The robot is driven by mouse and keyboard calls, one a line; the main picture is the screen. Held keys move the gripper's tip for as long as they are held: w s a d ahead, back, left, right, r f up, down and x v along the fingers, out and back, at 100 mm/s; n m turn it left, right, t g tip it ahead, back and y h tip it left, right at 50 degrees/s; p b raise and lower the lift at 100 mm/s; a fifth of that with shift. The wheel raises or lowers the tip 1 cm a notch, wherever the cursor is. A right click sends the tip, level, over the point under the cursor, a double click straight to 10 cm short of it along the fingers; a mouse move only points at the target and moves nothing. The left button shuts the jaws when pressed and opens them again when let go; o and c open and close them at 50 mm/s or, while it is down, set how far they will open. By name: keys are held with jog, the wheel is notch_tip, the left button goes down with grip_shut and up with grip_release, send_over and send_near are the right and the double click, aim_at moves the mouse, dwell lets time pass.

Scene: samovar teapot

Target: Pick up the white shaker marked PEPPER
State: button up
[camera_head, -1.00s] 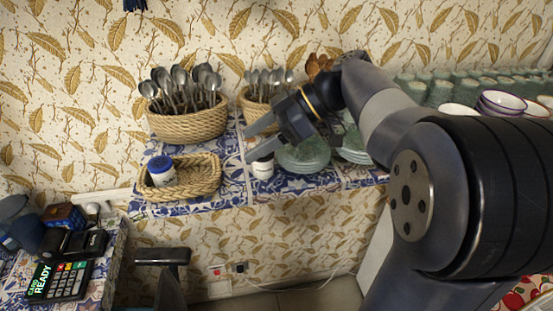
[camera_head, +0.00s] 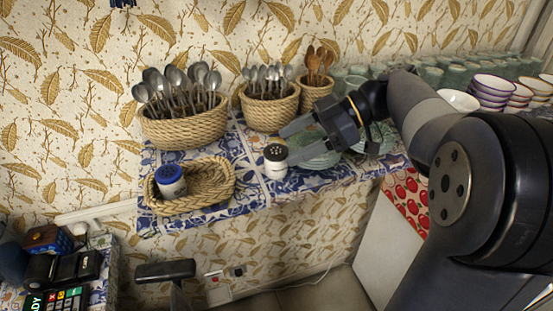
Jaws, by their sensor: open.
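A white shaker with a dark, holed top (camera_head: 275,165) stands upright on the blue-and-white tiled shelf, to the right of the shallow wicker basket. Its marking is too small to read. A second white shaker with a blue top (camera_head: 171,182) sits tilted in the shallow basket (camera_head: 222,180). My gripper (camera_head: 287,147) is open and empty, its two fingers pointing left. The fingertips are close to the dark-topped shaker, at its upper right in the picture. I cannot tell whether they touch it.
Wicker baskets of spoons (camera_head: 190,130) stand behind along the wall. Green cups (camera_head: 430,76) and stacked bowls (camera_head: 490,90) fill the right. The tiled shelf (camera_head: 240,200) is bare at its front edge.

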aim_at(276, 154)
jog(key=x, duration=0.1)
jog(key=p+x, duration=0.1)
jog(key=x, duration=0.3)
jog(key=shift+s+d+f, duration=0.15)
jog(key=shift+s, duration=0.15)
jog(key=shift+c, duration=0.2)
jog(key=c, duration=1.1)
